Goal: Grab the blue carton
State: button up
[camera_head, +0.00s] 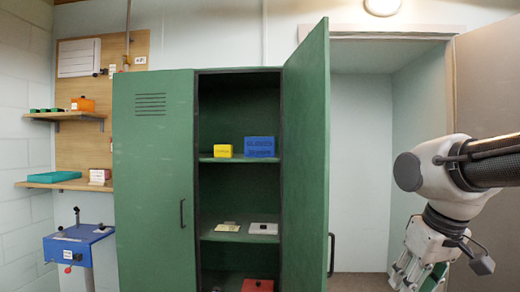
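The blue carton (260,147) stands on the upper shelf of the open green locker, near the shelf's right side. A smaller yellow box (223,151) stands to its left, with a gap between them. My gripper (418,283) is at the lower right, outside the locker and well away from the carton, pointing down. Its fingertips run to the bottom edge of the picture. Some green shows by the fingers, and I cannot tell what it is or whether they are open.
The locker's right door (308,165) stands open between my arm and the shelves; the left door (154,180) is shut. A blue-topped stand (77,240) and wall shelves are at left.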

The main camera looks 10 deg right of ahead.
aim_at(255, 147)
jog(key=i+j+u, duration=0.2)
jog(key=u, duration=0.2)
jog(key=i+j+u, duration=0.25)
jog(key=u, duration=0.15)
jog(key=i+j+u, duration=0.15)
jog(key=u, duration=0.25)
jog(key=i+u, duration=0.4)
jog(key=i+z, duration=0.15)
jog(key=i, duration=0.2)
jog(key=i+j+z, duration=0.1)
jog(key=i, duration=0.25)
jog(key=j, duration=0.05)
